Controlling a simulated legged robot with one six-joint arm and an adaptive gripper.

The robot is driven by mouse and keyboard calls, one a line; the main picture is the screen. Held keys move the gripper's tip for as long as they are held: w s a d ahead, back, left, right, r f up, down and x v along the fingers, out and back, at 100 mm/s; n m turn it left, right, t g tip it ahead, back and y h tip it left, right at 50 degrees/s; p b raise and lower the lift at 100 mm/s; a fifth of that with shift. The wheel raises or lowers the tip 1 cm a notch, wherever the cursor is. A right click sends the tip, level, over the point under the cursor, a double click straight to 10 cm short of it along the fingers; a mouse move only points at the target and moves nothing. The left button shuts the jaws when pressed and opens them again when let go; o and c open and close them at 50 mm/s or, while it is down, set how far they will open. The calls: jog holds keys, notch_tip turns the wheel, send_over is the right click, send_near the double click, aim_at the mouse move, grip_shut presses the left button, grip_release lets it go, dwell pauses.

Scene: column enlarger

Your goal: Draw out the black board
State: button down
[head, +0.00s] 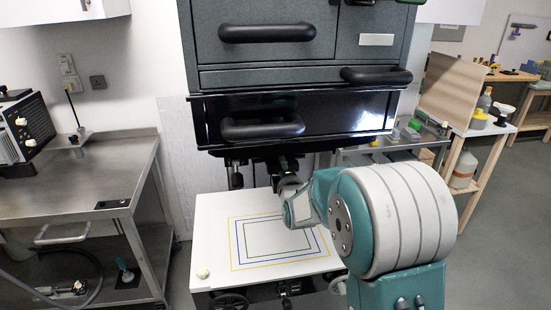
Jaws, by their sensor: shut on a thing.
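The black board (330,117) is a wide, glossy black panel below the grey cabinet, with a thick black bar handle (262,129) across its left half. It reflects bright light at its right end. My gripper (280,162) is at the board's lower edge, a little right of the handle, over the back of a white board. It is shut on the black board as far as I can tell. The fingertips are small and dark against the dark parts there, so the exact contact is hidden.
The grey cabinet (350,35) above has more bar handles. The white board (215,225) with coloured rectangles lies below my gripper. A steel bench (90,160) stands left; a steel table (405,145) and wooden shelving stand right. Grey floor shows at right.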

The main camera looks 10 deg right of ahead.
jog(key=shift+r, duration=0.25)
jog(key=shift+s+f, duration=0.1)
jog(key=shift+s, duration=2.85)
jog(key=shift+s, duration=3)
jog(key=shift+s, duration=0.15)
